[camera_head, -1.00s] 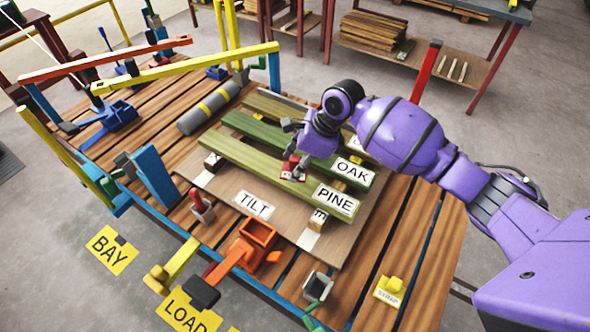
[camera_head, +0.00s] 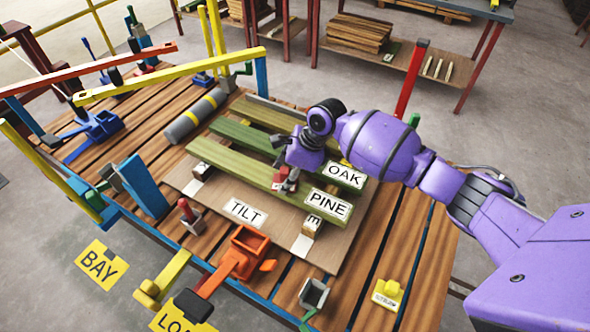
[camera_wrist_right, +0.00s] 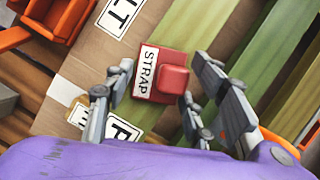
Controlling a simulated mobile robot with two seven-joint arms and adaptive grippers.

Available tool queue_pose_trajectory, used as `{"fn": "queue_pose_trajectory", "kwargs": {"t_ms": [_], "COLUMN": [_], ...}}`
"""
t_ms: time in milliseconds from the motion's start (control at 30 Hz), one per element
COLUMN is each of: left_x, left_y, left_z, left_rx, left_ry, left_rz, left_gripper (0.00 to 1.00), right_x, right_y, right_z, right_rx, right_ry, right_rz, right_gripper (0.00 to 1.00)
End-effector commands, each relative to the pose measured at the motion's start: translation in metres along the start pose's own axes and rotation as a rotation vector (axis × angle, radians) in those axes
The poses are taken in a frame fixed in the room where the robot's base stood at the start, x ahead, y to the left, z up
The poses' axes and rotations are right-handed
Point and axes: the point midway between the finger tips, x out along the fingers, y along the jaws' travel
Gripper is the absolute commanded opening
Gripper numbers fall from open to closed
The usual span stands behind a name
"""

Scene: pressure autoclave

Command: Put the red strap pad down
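The red strap pad (camera_wrist_right: 165,76), a flat block with a raised knob and a white STRAP label, shows in the right wrist view. In the head view the pad (camera_head: 281,184) is at the near edge of the pine board (camera_head: 235,163); I cannot tell whether it rests fully on it. My right gripper (camera_wrist_right: 160,75) has its fingers apart on either side of the pad, with visible gaps by the knob. In the head view the right gripper (camera_head: 287,177) is low over the board and partly hides the pad. My left gripper is not in view.
Several slats lie on a plywood sheet (camera_head: 180,180) with OAK, PINE and TILT labels. A yellow pad (camera_head: 388,293) sits at the front right. An orange clamp (camera_head: 247,252), a grey cylinder (camera_head: 195,115) and raised yellow and red bars (camera_head: 170,70) stand nearby.

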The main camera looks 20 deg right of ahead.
Motion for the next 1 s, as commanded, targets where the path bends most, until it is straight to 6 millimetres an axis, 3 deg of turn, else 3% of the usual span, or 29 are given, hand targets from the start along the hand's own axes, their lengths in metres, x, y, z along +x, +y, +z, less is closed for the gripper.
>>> {"fn": "queue_pose_trajectory", "kwargs": {"t_ms": [467, 800, 1000], "left_x": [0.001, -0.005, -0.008], "left_y": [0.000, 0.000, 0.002], "left_z": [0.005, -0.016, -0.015], "left_rx": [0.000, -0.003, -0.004], "left_ry": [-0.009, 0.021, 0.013], "left_rz": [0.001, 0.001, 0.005], "left_gripper": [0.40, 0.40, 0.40], "right_x": [-0.006, -0.075, -0.108], "right_y": [0.000, -0.002, -0.001], "right_z": [0.002, 0.003, 0.002], "right_rx": [-0.002, -0.002, -0.001], "right_ry": [-0.001, -0.002, 0.000], "right_rz": [-0.001, -0.006, -0.002], "right_gripper": [0.65, 0.65, 0.65]}}
